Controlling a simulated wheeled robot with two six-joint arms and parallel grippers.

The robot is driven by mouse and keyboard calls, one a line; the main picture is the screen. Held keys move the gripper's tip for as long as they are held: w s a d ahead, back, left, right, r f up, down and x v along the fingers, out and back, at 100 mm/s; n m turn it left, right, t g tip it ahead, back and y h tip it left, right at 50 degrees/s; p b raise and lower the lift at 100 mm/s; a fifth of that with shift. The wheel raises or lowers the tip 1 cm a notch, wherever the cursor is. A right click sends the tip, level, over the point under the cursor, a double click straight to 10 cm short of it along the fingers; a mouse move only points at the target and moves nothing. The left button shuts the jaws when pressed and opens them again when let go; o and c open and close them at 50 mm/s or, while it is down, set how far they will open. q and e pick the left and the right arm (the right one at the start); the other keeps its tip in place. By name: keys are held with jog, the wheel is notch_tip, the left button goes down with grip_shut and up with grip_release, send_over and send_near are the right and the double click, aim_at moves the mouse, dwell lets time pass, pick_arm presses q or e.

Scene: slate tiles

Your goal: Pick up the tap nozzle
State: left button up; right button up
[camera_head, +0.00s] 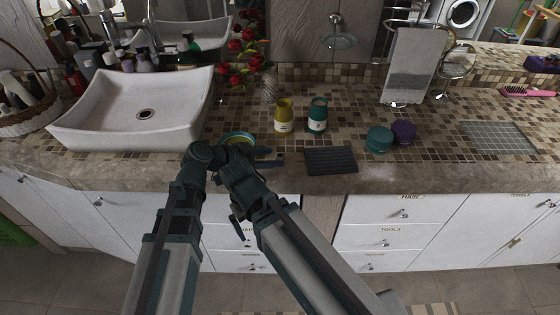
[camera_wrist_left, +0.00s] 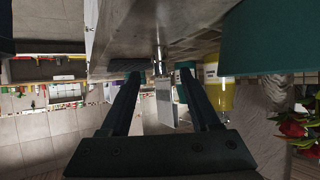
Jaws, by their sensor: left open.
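A short silver cylinder that looks like the tap nozzle (camera_wrist_left: 158,62) shows in the left wrist view, between the two fingers and close to the counter. I cannot pick it out in the head view, where my arm and gripper cover that part of the counter. My left gripper (camera_head: 272,157) is just above the counter's front part, left of the black ribbed mat (camera_head: 331,160). In the left wrist view its fingers (camera_wrist_left: 162,92) are spread apart, with nothing clamped between them. My right gripper is not clearly seen.
A yellow bottle (camera_head: 284,115) and a teal bottle (camera_head: 318,114) stand behind the gripper. A teal round dish (camera_head: 238,137) is close on its left. A white sink (camera_head: 135,107) is further left. Teal (camera_head: 379,138) and purple (camera_head: 404,132) jars stand right of the mat.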

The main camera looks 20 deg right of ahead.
aim_at(280, 155)
pick_arm(q)
jog(key=b+x, duration=0.1)
jog(key=x, duration=0.3)
jog(key=shift+w+d, duration=0.1)
jog(key=shift+d, duration=0.05)
grip_shut()
